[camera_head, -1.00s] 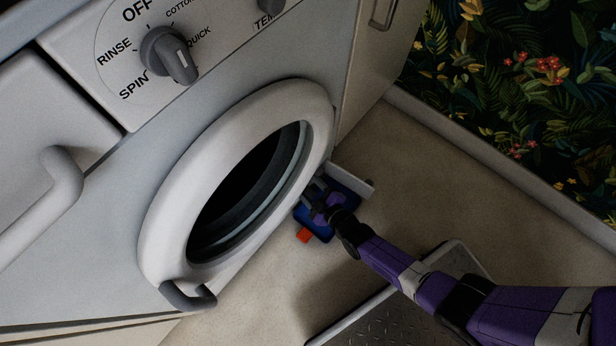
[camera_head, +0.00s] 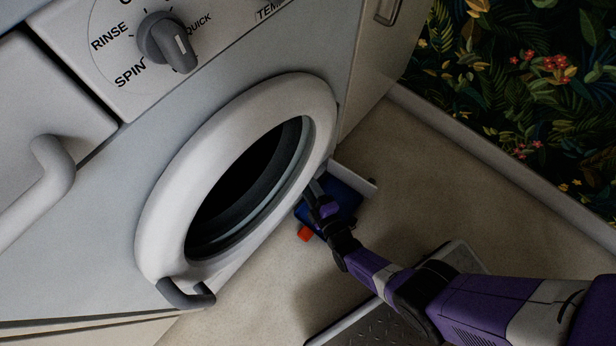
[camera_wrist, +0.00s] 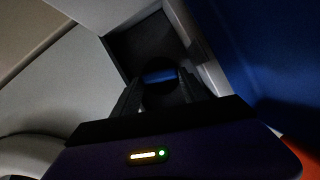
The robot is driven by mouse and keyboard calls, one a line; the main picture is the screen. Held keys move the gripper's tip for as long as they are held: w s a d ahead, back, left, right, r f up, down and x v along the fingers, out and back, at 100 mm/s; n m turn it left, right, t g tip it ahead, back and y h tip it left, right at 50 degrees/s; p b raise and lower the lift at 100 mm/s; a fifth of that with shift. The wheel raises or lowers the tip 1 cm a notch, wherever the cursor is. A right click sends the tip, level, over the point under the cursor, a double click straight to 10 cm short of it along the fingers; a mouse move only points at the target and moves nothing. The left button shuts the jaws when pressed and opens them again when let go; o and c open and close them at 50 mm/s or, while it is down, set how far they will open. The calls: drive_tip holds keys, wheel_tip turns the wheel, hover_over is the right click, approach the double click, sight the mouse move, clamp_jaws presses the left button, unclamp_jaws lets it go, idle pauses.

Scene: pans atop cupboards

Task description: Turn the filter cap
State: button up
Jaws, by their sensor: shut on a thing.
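In the wrist view, the filter cap (camera_wrist: 160,77) shows as a dark round piece with a blue grip bar, inside a dark square recess. My gripper (camera_wrist: 161,87) has its two fingers on either side of the cap's grip, shut on it. In the head view, my gripper (camera_head: 313,186) reaches into the lower right of the washing machine's front (camera_head: 245,275). The cap itself is hidden there behind the gripper and the door ring.
An open white flap (camera_head: 352,179) stands out beside the gripper. A blue container (camera_head: 346,206) with an orange part (camera_head: 305,233) sits under it. The round door (camera_head: 160,215) and its grey handle (camera_head: 187,294) are close on the left. Beige floor (camera_head: 430,190) is clear to the right.

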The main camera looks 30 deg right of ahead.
drive_tip(key=shift+s+n, duration=0.1)
drive_tip(key=shift+n, duration=0.4)
idle(0.7)
drive_tip(key=o, duration=1.4)
drive_tip(key=shift+t, duration=0.3)
drive_tip(key=shift+m, duration=0.3)
drive_tip(key=shift+w+d+r+m+g+y, duration=0.15)
drive_tip(key=shift+m+g+y, duration=0.65)
drive_tip(key=shift+m, duration=0.95)
drive_tip(key=shift+d+r+m+g+y, duration=0.25)
drive_tip(key=shift+m+g+y, duration=0.55)
drive_tip(key=shift+m, duration=0.9)
drive_tip(key=shift+w+d+r+m+g+y, duration=0.15)
drive_tip(key=shift+m+g+y, duration=0.65)
drive_tip(key=shift+m, duration=0.95)
drive_tip(key=shift+d+y, duration=0.15)
drive_tip(key=shift+y, duration=0.15)
